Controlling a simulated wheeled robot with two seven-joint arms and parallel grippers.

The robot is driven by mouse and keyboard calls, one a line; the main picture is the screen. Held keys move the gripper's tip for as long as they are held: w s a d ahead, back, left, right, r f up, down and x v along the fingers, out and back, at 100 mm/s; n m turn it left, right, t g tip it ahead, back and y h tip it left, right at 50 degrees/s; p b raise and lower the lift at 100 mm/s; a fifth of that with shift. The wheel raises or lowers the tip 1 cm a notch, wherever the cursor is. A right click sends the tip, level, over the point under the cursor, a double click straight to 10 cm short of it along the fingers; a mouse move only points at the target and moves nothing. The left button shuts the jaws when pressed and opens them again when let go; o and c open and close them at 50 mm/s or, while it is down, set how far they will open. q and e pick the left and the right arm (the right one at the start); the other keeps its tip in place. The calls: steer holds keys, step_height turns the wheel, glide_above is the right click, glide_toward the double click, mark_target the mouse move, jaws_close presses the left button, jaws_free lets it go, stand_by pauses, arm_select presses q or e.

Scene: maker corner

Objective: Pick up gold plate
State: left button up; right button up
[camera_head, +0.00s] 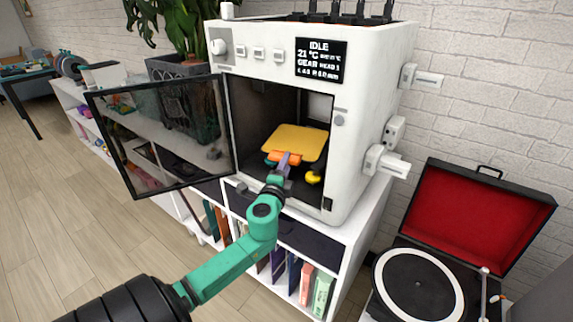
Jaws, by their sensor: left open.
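The gold plate (300,139) lies flat inside the open chamber of a white 3D printer (365,100). My left arm reaches in from the lower left through the printer's front opening. My left gripper (285,157) is open at the near edge of the plate and overlaps that edge in the picture. Its fingertips are small and partly merge with the plate, so I cannot tell whether they touch it. My right gripper is not in view.
The printer's glass door (165,135) is swung open to the left. A yellow knob (314,177) sits below the plate's right side. The printer stands on a white shelf (345,240) holding books. A turntable (418,285) with a red-lined lid is at the right.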

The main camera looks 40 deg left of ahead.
arm_select(q)
jaws_close()
step_height(320, 180, up, 3)
steer(key=p, duration=0.2)
steer(key=shift+f+p, duration=0.15)
steer(key=shift+p, duration=0.2)
steer(key=shift+f, duration=0.15)
steer(key=shift+s+d, duration=0.1)
steer(key=shift+s, duration=0.1)
steer(key=s+d+r+p, duration=0.1)
steer(key=s+d+r, duration=0.1)
steer(key=s, duration=0.4)
steer(key=s+d+r+p, duration=0.1)
steer(key=s+d+r, duration=0.2)
steer(key=s, duration=0.3)
steer(key=shift+d+p, duration=0.35)
steer(key=shift+d, duration=0.35)
steer(key=shift+r, duration=0.1)
